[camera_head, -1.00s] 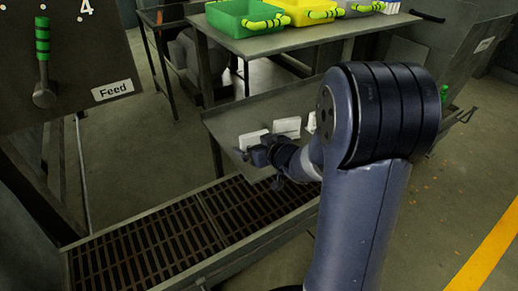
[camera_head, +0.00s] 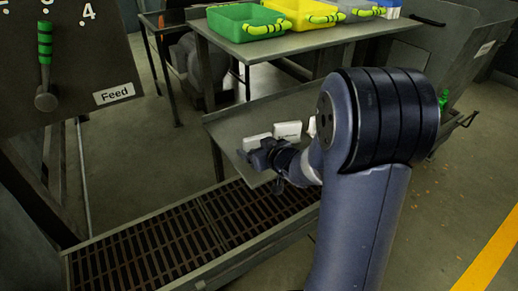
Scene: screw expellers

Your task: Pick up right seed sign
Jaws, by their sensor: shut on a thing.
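Three white signs show on the lower grey shelf. The leftmost sign (camera_head: 256,140) is right behind my gripper (camera_head: 259,158), which is shut on it. The fingers are small and dark, and they hide the sign's lower part. A second white sign (camera_head: 288,130) stands just to the right, apart from the gripper. A third white piece (camera_head: 311,126) is mostly hidden behind my arm. Any print on the signs is too small to read.
An upper table (camera_head: 270,47) holds green (camera_head: 240,24), yellow (camera_head: 290,13) and grey bins above the lower shelf (camera_head: 229,126). A floor grate (camera_head: 170,240) runs below. A Feed panel (camera_head: 60,70) with a green-handled lever stands at the left.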

